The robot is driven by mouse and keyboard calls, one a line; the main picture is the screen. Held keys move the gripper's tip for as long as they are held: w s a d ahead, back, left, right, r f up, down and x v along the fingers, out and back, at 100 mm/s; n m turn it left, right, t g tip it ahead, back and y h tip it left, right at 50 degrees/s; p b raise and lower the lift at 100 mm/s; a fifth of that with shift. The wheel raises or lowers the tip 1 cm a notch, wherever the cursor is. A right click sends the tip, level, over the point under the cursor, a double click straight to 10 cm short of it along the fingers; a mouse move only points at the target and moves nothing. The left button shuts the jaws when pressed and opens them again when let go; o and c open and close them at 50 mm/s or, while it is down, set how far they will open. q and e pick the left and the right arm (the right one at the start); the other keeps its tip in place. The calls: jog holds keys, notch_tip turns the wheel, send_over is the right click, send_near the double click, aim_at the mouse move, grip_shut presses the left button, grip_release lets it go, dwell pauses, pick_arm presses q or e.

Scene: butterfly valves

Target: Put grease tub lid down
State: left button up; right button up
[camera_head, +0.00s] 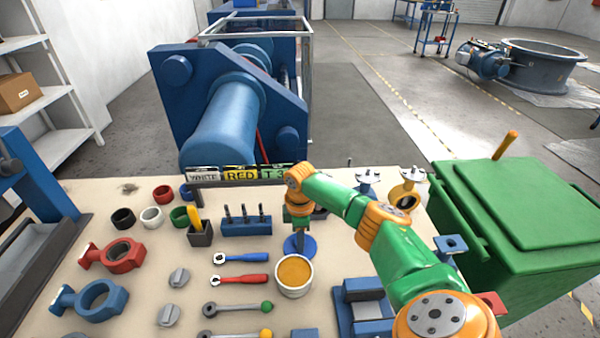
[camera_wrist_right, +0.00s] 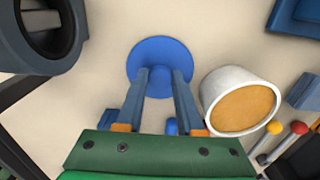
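The grease tub (camera_head: 294,276) is a white open cylinder of orange-yellow grease on the bench; it also shows in the right wrist view (camera_wrist_right: 205,88). The lid is a round blue disc (camera_head: 289,245) just behind the tub, low at the bench top. In the right wrist view the lid (camera_wrist_right: 160,48) lies beyond my fingertips, beside the tub. My right gripper (camera_head: 298,232) points down over the lid. Its two fingers (camera_wrist_right: 161,75) stand apart over the disc; whether they grip a knob or let it go is unclear. My left gripper is not in view.
Red and blue wrenches (camera_head: 240,281) lie left of the tub. A blue tool block (camera_head: 247,228) and a dark cup (camera_head: 200,236) stand behind them. Valve bodies (camera_head: 98,298) are at the left. A blue fixture (camera_head: 362,302) is right of the tub, a green bin (camera_head: 520,220) beyond.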

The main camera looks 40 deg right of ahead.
jog(key=o, duration=0.4)
jog(key=shift+c, duration=0.2)
jog(key=shift+r, duration=0.3)
notch_tip(320, 180, up, 12)
jog(key=shift+p, duration=0.3)
jog(key=shift+f, duration=0.1)
